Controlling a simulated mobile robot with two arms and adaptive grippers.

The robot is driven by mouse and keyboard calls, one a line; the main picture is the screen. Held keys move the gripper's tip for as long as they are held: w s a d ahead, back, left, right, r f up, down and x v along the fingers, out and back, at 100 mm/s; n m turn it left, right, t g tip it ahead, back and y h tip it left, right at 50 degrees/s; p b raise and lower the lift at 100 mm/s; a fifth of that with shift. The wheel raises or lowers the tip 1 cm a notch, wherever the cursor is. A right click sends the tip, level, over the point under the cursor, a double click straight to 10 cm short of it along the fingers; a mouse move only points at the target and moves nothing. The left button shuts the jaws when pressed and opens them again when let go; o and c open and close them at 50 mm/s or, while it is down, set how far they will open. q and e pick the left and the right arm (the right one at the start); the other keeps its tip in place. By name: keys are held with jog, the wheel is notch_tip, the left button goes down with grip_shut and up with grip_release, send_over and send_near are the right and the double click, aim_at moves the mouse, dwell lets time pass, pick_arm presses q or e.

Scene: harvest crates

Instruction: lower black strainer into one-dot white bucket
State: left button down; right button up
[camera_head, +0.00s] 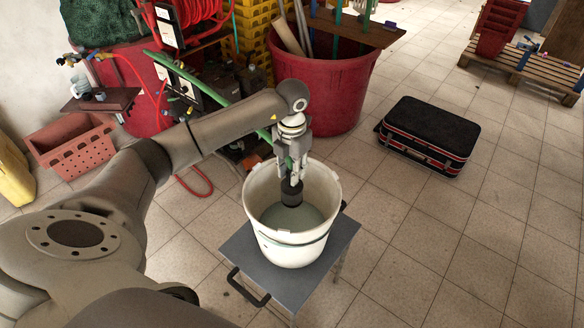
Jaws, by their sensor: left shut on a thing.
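The white bucket (289,248) stands upright on a small grey table, with greyish liquid or a grey bottom showing inside. No dot shows on the side facing me. My left gripper (291,180) points down over the bucket's opening, and its fingertips are around rim height. It is shut on the black strainer (292,194), a small dark cylinder. The strainer hangs within the bucket's mouth; I cannot tell if its lower end touches the grey surface. My right gripper is not in view.
The grey table (338,241) has a black handle (247,287) at its front left. A large red tub (330,90) with long tools stands just behind. A black case (429,134) lies on the tiled floor at right. A pinkish crate (72,148) sits at left. Floor at lower right is clear.

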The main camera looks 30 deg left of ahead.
aim_at(292, 207)
pick_arm(q)
jog(key=shift+f+b, duration=6.05)
jog(key=shift+f, duration=2.35)
jog(key=shift+f+b, duration=0.3)
jog(key=shift+f, duration=0.1)
jog(key=shift+f+b, duration=0.3)
jog(key=shift+f, duration=0.1)
jog(key=shift+f+b, duration=0.4)
jog(key=shift+f, duration=0.1)
jog(key=shift+f+b, duration=0.85)
jog(key=shift+f, duration=0.35)
jog(key=c, duration=1.1)
grip_release()
